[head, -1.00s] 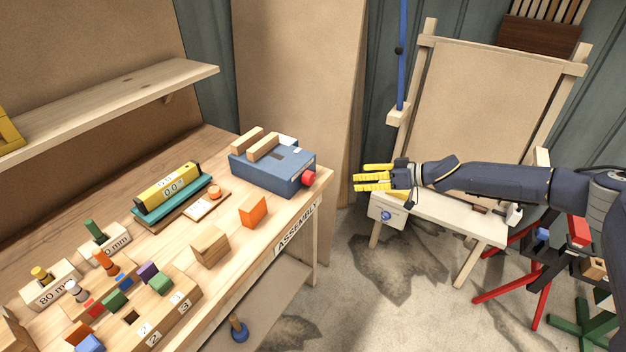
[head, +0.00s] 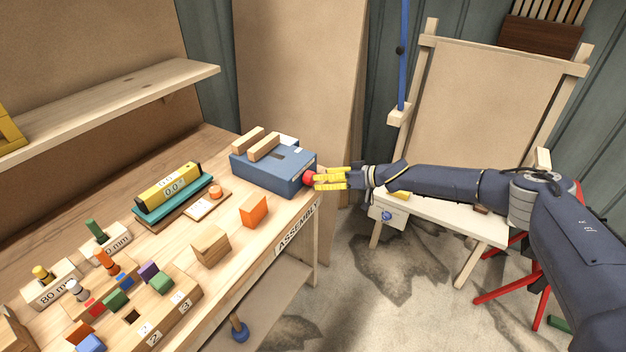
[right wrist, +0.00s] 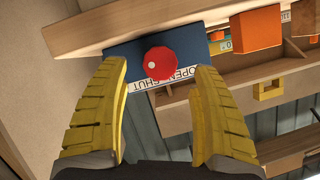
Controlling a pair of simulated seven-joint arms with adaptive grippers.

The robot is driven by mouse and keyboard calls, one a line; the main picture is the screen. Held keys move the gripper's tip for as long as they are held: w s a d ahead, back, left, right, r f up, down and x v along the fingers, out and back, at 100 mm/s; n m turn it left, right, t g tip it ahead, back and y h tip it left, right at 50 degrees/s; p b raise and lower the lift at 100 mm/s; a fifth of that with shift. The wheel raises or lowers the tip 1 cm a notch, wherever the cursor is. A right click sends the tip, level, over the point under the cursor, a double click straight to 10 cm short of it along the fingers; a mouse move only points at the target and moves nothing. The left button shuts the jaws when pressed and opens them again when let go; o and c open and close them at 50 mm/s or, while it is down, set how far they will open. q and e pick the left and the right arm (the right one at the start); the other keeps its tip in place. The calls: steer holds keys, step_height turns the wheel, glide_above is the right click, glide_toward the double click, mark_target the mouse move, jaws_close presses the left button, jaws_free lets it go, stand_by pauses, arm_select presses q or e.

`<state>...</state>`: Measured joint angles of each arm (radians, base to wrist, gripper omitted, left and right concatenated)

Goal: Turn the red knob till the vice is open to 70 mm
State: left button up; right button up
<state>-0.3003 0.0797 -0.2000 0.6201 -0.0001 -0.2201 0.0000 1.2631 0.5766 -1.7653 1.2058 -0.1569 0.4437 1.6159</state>
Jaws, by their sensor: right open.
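The blue vice (head: 270,170) stands at the far right corner of the bench, with two wooden jaws (head: 256,144) on top, a gap between them. Its red knob (head: 309,179) is on the end facing my right arm. My right gripper (head: 318,179) is at the knob with its yellow fingers open. In the right wrist view the red knob (right wrist: 160,63) shows ahead, between and just beyond the open fingertips; I cannot tell whether they touch it. A white label reading OPEN and SHUT (right wrist: 170,80) lies below the knob. My left gripper is not in view.
On the bench (head: 165,250) are an orange block (head: 253,210), a wooden block (head: 210,246), a yellow level reading 0.0° (head: 168,187), and a wooden holder with colored pegs (head: 165,305). A white-topped side table (head: 455,220) stands right, beneath my right arm.

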mark_target(309, 178)
steer(key=shift+x, duration=2.15)
steer(key=shift+o, duration=0.3)
steer(key=c, duration=1.3)
